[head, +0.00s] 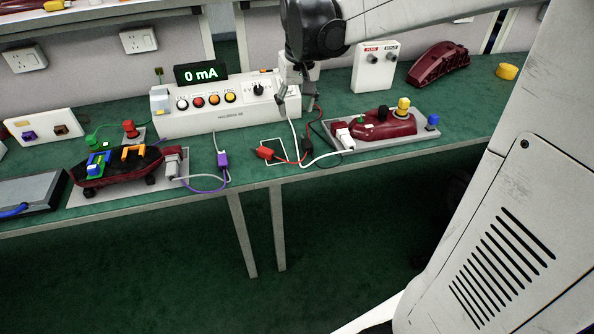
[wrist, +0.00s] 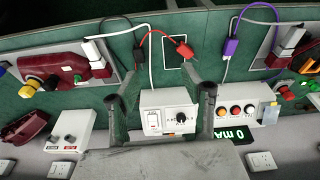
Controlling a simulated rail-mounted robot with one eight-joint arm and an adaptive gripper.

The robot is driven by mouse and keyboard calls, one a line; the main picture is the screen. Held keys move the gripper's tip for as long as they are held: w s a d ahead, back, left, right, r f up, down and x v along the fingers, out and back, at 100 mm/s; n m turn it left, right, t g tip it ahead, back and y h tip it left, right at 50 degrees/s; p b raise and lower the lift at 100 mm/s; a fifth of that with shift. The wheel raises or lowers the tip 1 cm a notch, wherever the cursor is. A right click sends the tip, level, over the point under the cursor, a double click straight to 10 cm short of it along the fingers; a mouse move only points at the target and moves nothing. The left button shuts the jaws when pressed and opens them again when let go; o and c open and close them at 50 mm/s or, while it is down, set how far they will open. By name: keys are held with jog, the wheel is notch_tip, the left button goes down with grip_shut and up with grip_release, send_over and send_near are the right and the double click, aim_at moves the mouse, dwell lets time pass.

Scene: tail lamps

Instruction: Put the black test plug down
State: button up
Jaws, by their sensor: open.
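The black test plug (head: 307,144) lies on the green bench top, right of a white outlined rectangle (head: 283,141), with a red lead close beside it. In the wrist view the black plug (wrist: 138,58) shows beyond the fingers, apart from them. The red plug (head: 264,152) lies at the rectangle's left edge; it also shows in the wrist view (wrist: 184,51). My gripper (head: 298,101) is open and empty in front of the meter box, above the bench. In the wrist view its fingers (wrist: 160,95) stand wide apart with nothing between them.
The meter box (head: 215,118) with a 0 mA display (head: 201,72) stands behind. A red lamp on a grey plate (head: 400,142) lies to the right, another lamp (head: 115,172) to the left. A white socket box (head: 375,68) stands at the back. Loose leads cross the bench.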

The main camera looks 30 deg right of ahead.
jog(key=s+a+t, duration=0.2)
jog(key=s+a, duration=0.3)
jog(key=s, duration=0.5)
jog(key=s+a+n+t, duration=0.1)
jog(key=s+a, duration=0.4)
jog(key=s, duration=0.6)
jog(key=shift+a+n+t, duration=0.2)
jog(key=shift+n+t, duration=0.1)
jog(key=shift+t, duration=0.5)
jog(key=shift+s, duration=0.1)
